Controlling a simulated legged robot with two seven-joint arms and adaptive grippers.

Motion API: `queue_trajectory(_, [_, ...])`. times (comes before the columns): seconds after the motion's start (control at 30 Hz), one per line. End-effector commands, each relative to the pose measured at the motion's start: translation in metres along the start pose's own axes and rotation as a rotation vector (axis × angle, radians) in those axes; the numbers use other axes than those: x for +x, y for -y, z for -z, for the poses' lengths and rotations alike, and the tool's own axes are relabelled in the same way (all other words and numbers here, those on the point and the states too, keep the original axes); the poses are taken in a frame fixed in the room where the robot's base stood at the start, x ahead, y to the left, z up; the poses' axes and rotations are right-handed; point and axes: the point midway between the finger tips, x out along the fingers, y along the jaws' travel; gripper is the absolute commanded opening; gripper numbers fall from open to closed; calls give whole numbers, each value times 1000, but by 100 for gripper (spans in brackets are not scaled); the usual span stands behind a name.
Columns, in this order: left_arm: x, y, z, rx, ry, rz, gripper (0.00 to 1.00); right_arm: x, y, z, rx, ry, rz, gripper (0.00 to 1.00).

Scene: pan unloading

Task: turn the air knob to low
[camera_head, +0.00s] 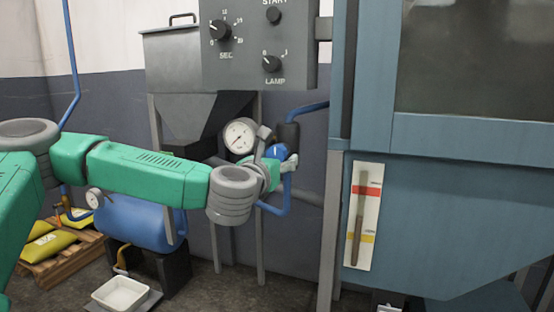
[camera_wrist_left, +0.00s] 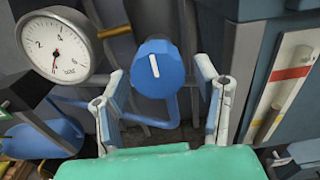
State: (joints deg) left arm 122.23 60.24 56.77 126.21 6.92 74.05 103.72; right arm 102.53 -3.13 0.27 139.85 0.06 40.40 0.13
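The air knob (camera_wrist_left: 158,68) is a blue round knob with a white pointer line, in the upper middle of the left wrist view. The line stands nearly upright. In the head view the knob (camera_head: 277,151) shows as a small blue patch, partly hidden by my gripper. My left gripper (camera_wrist_left: 159,88) is open, with one finger at each side of the knob and a visible gap to each. In the head view the left gripper (camera_head: 287,163) reaches in from the left. My right gripper is not seen.
A round white gauge (camera_wrist_left: 57,45) sits left of the knob, close to the left finger. A blue pipe (camera_head: 287,195) runs below. A blue-grey cabinet (camera_head: 450,180) with a striped level strip (camera_head: 362,215) stands right. A grey control panel (camera_head: 245,60) hangs above.

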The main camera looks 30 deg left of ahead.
Motion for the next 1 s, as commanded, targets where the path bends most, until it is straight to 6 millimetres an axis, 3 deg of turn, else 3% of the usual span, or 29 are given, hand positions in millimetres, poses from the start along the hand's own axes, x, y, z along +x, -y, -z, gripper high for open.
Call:
queue_trajectory(0.27, [-3, 1, -5, -1, 9, 0, 56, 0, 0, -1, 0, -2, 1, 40])
queue_trajectory(0.7, [-66, -1, -1, -3, 5, 1, 56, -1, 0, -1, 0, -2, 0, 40])
queue_trajectory(1.0, [-74, -1, 0, -2, 4, -1, 56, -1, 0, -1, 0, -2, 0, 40])
